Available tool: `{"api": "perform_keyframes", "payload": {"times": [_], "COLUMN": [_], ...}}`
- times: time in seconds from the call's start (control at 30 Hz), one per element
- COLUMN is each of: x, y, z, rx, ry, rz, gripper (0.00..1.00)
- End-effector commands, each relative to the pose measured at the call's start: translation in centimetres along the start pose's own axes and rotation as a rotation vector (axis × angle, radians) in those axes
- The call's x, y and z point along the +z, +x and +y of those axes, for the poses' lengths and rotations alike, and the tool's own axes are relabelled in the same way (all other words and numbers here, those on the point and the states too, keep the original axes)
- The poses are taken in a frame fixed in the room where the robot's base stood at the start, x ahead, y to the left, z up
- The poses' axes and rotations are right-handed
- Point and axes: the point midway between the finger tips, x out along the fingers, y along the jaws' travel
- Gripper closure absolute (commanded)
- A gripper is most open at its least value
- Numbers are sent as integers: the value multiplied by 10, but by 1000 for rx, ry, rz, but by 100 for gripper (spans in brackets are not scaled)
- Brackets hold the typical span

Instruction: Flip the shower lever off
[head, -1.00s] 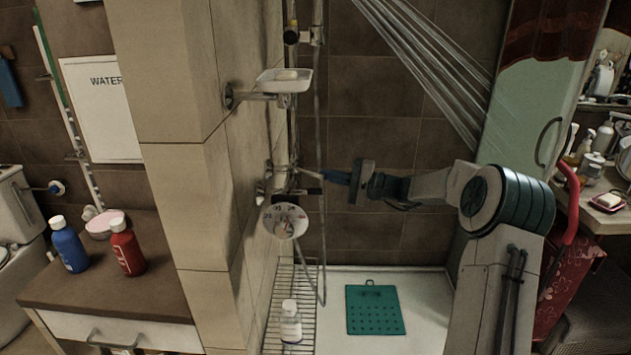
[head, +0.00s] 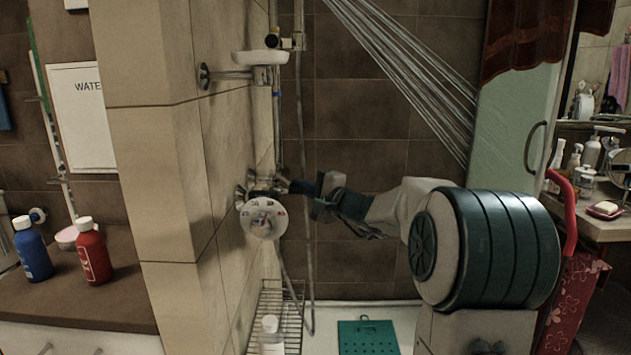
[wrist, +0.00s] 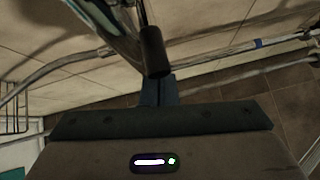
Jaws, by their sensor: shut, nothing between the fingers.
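The shower mixer is on the tiled wall, with a round white dial (head: 263,218) facing me. The lever shows in the wrist view as a dark cylindrical grip (wrist: 154,52) on a thin metal stem. My gripper (head: 292,187) is shut and empty, level with the mixer and just right of it. In the wrist view my fingertips (wrist: 160,82) are right beside the end of the dark grip; I cannot tell if they touch it. In the head view the lever is mostly hidden around my fingers. Water streams (head: 405,75) fall at the upper right.
A soap dish (head: 260,57) juts from the wall above the mixer. A green perforated mat (head: 367,338) lies on the shower floor. A glass panel (head: 515,125) stands to the right.

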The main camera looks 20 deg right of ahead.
Motion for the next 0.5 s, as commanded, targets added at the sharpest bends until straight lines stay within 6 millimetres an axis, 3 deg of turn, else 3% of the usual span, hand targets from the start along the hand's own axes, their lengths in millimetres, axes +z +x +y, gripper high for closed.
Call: {"api": "perform_keyframes", "payload": {"times": [0.5], "x": [8], "y": [3], "z": [0], "rx": [0], "ry": [-1], "rz": [-15], "gripper": [100]}}
